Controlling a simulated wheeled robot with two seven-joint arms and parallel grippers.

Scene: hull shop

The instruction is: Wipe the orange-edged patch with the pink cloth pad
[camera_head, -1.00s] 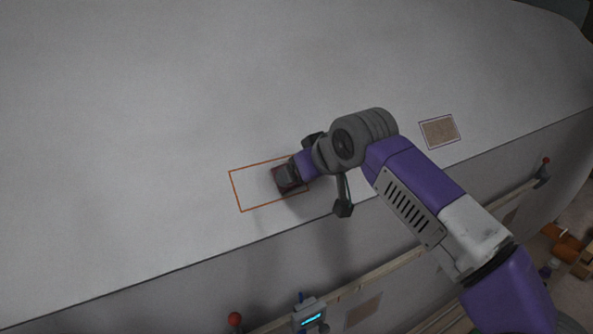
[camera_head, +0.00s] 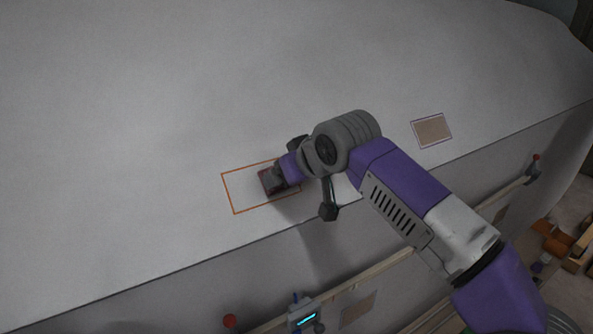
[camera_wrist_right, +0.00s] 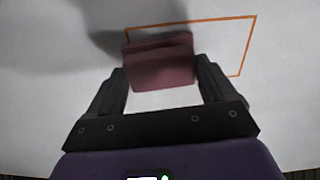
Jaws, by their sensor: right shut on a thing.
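The orange-edged patch (camera_head: 228,194) is a thin orange rectangle on the pale grey hull surface; its inside looks plain. Its edge also shows in the right wrist view (camera_wrist_right: 246,48). My right gripper (camera_head: 279,178) is shut on the dark pink cloth pad (camera_head: 267,182). The pad is at or just above the surface, over the right part of the rectangle; contact is hard to tell. In the right wrist view the pad (camera_wrist_right: 160,72) sits between my right gripper's fingers (camera_wrist_right: 162,78). My arm hides part of the rectangle's right end. My left gripper is not in view.
A brownish, purple-edged patch (camera_head: 432,130) lies farther right on the hull. The hull's front edge drops away below the orange rectangle. A wooden rail (camera_head: 375,272), a red knob (camera_head: 230,321) and a small device with a lit display (camera_head: 305,318) are below. Hull left and above is clear.

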